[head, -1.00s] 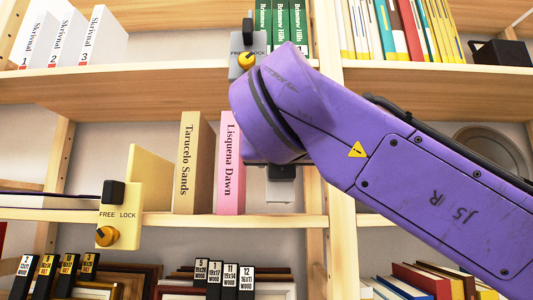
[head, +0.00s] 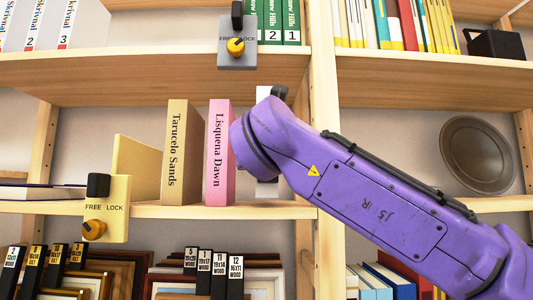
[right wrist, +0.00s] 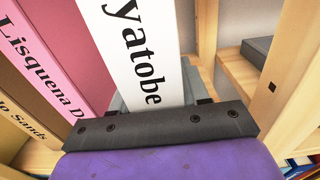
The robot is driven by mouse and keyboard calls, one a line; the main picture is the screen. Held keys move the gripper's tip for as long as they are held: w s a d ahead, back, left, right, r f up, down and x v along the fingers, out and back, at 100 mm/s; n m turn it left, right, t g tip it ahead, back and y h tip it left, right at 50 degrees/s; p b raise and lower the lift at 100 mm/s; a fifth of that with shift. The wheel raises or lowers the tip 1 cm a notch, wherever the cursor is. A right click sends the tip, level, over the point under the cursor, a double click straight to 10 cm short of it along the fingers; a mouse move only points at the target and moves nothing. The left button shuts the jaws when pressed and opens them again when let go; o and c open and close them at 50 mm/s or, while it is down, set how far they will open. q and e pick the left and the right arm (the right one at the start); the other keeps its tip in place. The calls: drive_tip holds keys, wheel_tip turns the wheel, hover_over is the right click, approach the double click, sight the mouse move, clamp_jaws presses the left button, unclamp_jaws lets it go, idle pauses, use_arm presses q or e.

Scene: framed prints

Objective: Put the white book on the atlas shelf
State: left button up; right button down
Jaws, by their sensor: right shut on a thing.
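The white book (right wrist: 145,45) stands upright in the right wrist view, its spine lettered in black, partly readable as "yatobe". My right gripper (right wrist: 160,103) is shut on its lower part. In the head view the white book's top (head: 263,94) shows above my purple right arm, which hides most of the book and the gripper. The book is just right of the pink book "Lisquena Dawn" (head: 220,150), over the middle shelf (head: 200,211). I cannot tell whether it rests on the board. No atlas label is readable. My left gripper is not in view.
The tan book "Tarucelo Sands" (head: 181,150) stands left of the pink one. A yellow bookend with a FREE/LOCK knob (head: 105,208) is at their left. A wooden upright (head: 325,120) bounds the bay at right. A grey knobbed bookend (head: 237,45) is on the shelf above.

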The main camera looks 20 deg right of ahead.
drive_tip(key=shift+p+x, duration=0.45)
drive_tip(key=shift+x, duration=0.7)
drive_tip(key=shift+w+d+f, duration=0.1)
drive_tip(key=shift+w, duration=0.1)
drive_tip(key=shift+f+b, duration=0.55)
drive_tip(key=shift+b, duration=0.1)
drive_tip(key=shift+c, duration=2.4)
unclamp_jaws()
drive_tip(key=shift+s, duration=0.1)
drive_tip(key=shift+f, duration=0.1)
